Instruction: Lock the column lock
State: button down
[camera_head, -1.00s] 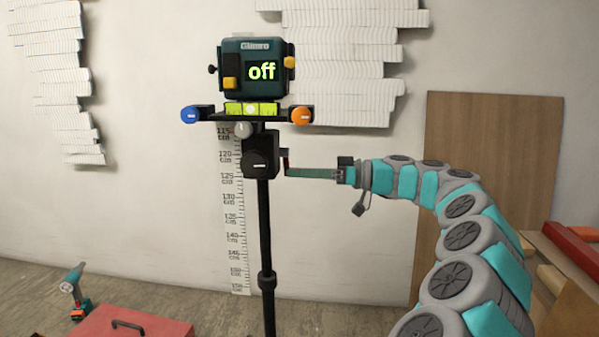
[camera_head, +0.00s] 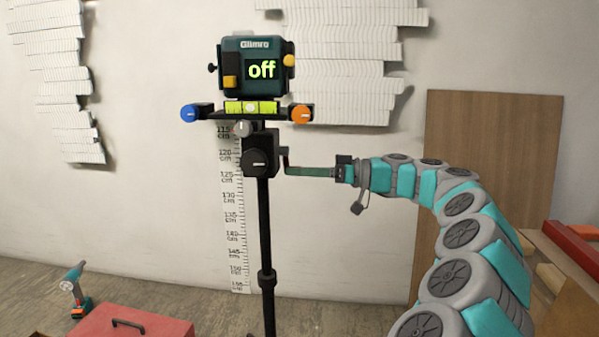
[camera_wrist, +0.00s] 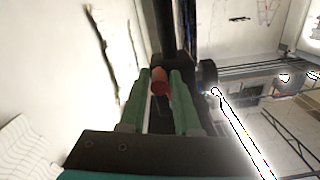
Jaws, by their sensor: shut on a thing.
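The tripod column (camera_head: 264,220) stands upright and carries a dark green Glimro level (camera_head: 253,82) whose screen reads "off". On the column head are a black knob (camera_head: 256,163) with a short horizontal white mark and a smaller grey knob (camera_head: 242,128). I cannot tell which of them is the column lock. A crank (camera_head: 283,157) sticks out on the head's right side. My gripper (camera_head: 289,170) reaches it from the right, its green fingers shut on the crank's red handle (camera_wrist: 159,79). The fingers hide part of the handle in the head view.
A blue knob (camera_head: 189,113) and an orange knob (camera_head: 302,114) flank the yellow bubble vial (camera_head: 251,107). A measuring scale (camera_head: 231,215) hangs on the wall behind. A red toolbox (camera_head: 130,328) sits lower left, with a drill (camera_head: 75,289) beyond it. A wooden board (camera_head: 490,160) leans at right.

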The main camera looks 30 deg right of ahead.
jog(key=shift+s+a+f+m+b, duration=0.1)
jog(key=shift+s+a+m+b, duration=0.25)
jog(key=shift+m, duration=0.65)
jog(key=shift+s+a+m+b, duration=0.15)
jog(key=shift+s+m, duration=0.25)
jog(key=shift+m, duration=0.6)
jog(key=c, duration=0.7)
grip_release()
jog(key=shift+c, duration=0.2)
jog(key=v, duration=0.7)
jog(key=shift+s+d, duration=0.2)
jog(key=shift+d, duration=0.15)
